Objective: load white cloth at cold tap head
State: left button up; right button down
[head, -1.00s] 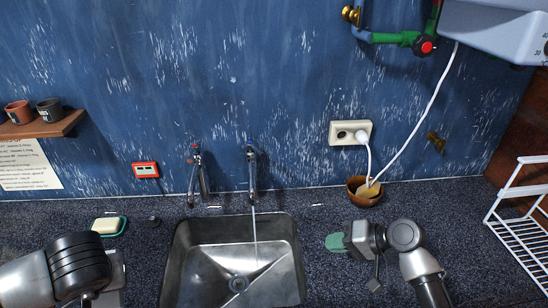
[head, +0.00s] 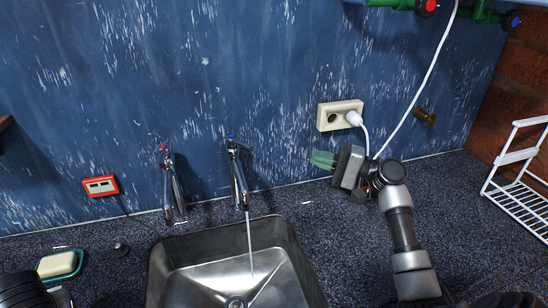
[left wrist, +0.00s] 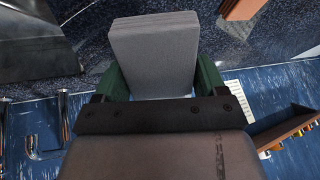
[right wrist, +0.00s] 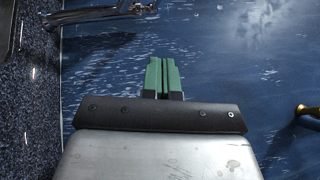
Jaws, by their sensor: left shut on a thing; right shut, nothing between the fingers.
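The cold tap (head: 238,180), with a blue mark on its head (head: 232,138), stands behind the sink, water running from its spout. My right gripper (head: 321,159) is shut and empty, its green fingers pointing left towards the tap head but apart from it. They also show pressed together in the right wrist view (right wrist: 163,76). My left gripper (left wrist: 160,82) is shut on a folded, slab-like cloth (left wrist: 153,45) that looks grey in the left wrist view. In the head view only my left arm shows at the lower left; its fingers are out of frame.
The red-marked tap (head: 172,185) stands left of the cold one. The steel sink (head: 165,262) is in front. A soap dish (head: 59,265) is at left. A socket (head: 339,115) with a plugged white cable is above my right gripper. A white rack (head: 515,170) stands at right.

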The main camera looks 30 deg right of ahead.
aim_at(251, 147)
pick_arm(q)
notch_tip(251, 147, up, 4)
jog(key=p, duration=0.4)
jog(key=shift+w, duration=0.1)
jog(key=shift+a+r+p, duration=0.1)
jog(key=shift+r+p, duration=0.75)
jog(key=shift+p, duration=0.05)
jog(key=shift+r, duration=0.2)
pick_arm(e)
jog(key=x, duration=0.4)
jog(key=s+a+x, duration=0.1)
jog(key=x, duration=0.3)
jog(key=s+a+x, duration=0.1)
jog(key=x, duration=0.3)
jog(key=shift+w+a+r, duration=0.2)
jog(key=shift+w+a, duration=0.05)
jog(key=shift+a, duration=0.05)
pick_arm(q)
jog(key=shift+f, duration=0.1)
pick_arm(e)
jog(key=shift+w+f, duration=0.1)
jog(key=shift+a, duration=0.1)
